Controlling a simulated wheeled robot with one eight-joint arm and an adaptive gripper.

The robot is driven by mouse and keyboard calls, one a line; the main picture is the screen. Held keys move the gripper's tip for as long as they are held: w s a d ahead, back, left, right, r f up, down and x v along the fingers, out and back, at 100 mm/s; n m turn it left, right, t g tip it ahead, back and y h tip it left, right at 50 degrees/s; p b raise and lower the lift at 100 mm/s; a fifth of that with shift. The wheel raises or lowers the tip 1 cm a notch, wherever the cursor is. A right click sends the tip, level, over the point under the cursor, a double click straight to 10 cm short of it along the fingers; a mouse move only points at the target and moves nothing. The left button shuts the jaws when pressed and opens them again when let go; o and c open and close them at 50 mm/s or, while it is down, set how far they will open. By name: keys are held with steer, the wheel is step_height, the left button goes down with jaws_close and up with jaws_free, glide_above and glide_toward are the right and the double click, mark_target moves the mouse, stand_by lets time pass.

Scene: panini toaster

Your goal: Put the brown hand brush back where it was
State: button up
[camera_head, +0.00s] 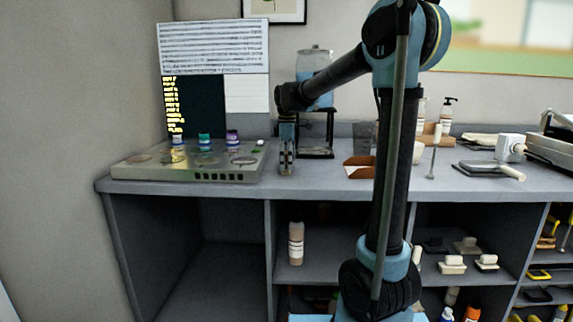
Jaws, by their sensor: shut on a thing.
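My gripper (287,165) points down just above or at the counter's front part, right of the metal hotplate. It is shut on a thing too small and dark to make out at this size. I cannot tell whether that thing is the brown hand brush. I do not clearly see the brush anywhere else. A brown open tray or box (357,172) with something pale in it sits on the counter, right of my gripper and left of my arm's upright link.
The metal hotplate (218,175) carries several small bottles. A blue dispenser on a black stand (317,152) is behind my gripper. Pump bottles (447,115) and a grey pan (487,169) stand to the right. Shelves below hold a bottle (295,243) and pale brushes or blocks (452,264).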

steer(key=o, duration=0.9)
steer(key=shift+f, duration=0.1)
steer(key=shift+o, duration=0.2)
step_height(320, 180, up, 12)
steer(key=shift+r, duration=0.1)
